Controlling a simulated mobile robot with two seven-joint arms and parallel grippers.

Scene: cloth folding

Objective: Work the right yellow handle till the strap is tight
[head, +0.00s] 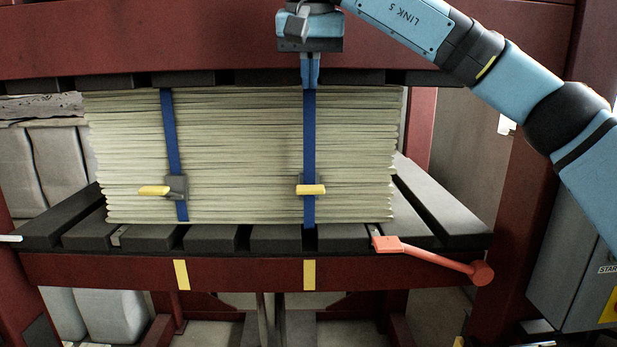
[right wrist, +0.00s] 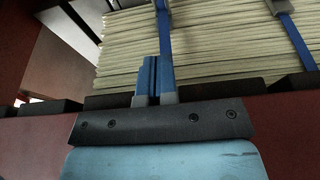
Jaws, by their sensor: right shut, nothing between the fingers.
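The right yellow handle (head: 311,190) sits on a dark ratchet low on the right blue strap (head: 309,135). The strap runs down the front of a stack of pale sheets (head: 240,130) and looks straight. My right gripper (head: 310,84) points down at the top of this strap, well above the handle. Its fingers are shut and empty, in front of the upper press beam. The right wrist view shows the closed fingers (right wrist: 154,65) close to the strap (right wrist: 164,25); whether they touch is unclear. My left gripper is out of view.
A left blue strap (head: 169,130) carries another yellow handle (head: 154,191). Dark slats (head: 210,238) support the stack above a dark red beam (head: 245,273) with two yellow marks. An orange lever (head: 430,256) sticks out at the right. A grey cabinet (head: 575,240) stands far right.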

